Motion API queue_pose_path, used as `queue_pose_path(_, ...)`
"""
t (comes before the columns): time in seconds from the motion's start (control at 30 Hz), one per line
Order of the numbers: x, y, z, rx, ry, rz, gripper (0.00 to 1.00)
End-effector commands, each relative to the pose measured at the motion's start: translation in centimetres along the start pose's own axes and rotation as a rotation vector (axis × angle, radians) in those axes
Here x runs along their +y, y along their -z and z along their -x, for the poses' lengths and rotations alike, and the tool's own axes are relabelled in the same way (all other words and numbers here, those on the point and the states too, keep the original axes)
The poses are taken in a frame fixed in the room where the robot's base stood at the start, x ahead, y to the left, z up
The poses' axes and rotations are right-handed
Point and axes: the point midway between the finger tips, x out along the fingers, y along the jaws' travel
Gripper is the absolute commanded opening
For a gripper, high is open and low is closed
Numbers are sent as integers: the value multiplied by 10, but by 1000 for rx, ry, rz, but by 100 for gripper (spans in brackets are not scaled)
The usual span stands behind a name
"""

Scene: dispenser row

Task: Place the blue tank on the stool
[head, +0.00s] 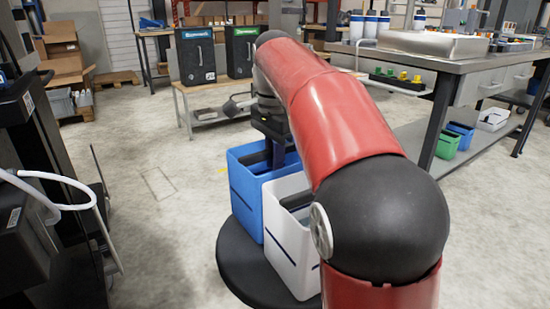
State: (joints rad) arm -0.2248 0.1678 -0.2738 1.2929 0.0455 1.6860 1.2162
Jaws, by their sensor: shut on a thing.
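The blue tank (245,194) is an open-topped blue box with a dark stripe on its side. It is upright over the left part of the round black stool (238,278), close beside a white tank (288,240). I cannot tell whether its base touches the seat. My gripper (277,158) points down into the top of the blue tank and is shut on it. The fingertips are mostly hidden by the tank and my arm. My red and black arm covers part of the white tank and the stool's right side.
A low bench (207,108) behind carries two black dispensers with a blue label (196,56) and a green label (240,50). A metal worktable (430,60) stands right, with small bins on its lower shelf. Dark equipment (45,190) stands left. The floor left of the stool is clear.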

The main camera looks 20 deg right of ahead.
Motion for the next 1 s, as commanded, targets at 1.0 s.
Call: queue_pose_path(1.0, -1, 1, 94, 1, 1, -1, 34)
